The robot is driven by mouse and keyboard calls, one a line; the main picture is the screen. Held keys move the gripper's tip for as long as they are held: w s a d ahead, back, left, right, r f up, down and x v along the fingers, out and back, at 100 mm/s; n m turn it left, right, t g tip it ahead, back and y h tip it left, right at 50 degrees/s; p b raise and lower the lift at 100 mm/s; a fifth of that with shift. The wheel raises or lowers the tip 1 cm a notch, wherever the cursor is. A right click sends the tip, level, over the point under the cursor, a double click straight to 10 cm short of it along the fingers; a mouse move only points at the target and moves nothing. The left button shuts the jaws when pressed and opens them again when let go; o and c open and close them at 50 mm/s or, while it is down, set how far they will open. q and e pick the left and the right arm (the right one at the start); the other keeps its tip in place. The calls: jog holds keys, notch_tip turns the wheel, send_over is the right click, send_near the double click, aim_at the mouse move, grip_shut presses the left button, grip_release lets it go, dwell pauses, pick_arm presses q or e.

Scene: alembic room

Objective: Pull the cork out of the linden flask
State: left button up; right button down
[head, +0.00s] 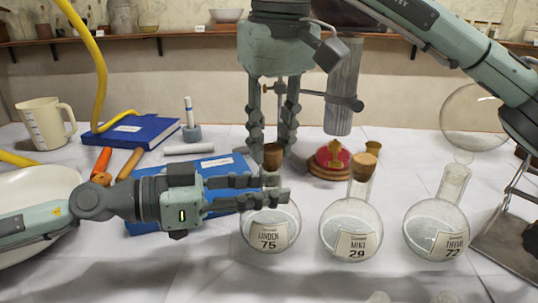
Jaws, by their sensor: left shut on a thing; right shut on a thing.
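The linden flask (270,228) is a round clear glass flask with a label reading LINDEN 75, standing upright on the white table. My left gripper (275,189) reaches in from the left and is shut on its neck. A brown cork (272,155) is at the top of the neck. My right gripper (272,146) points down from above and is shut on the cork, a finger on each side. The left fingers hide part of the neck, so I cannot tell how deep the cork sits.
The corked mint flask (350,230) and the open thyme flask (436,230) stand to the right. A red domed object (333,158) sits behind. Blue books (130,131), a measuring jug (46,122) and a white bowl (35,190) are left. The front table is mostly clear.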

aim_at(269, 146)
jog(key=shift+r, duration=2.05)
pick_arm(q)
jog(key=o, duration=1.1)
jog(key=shift+a, duration=0.1)
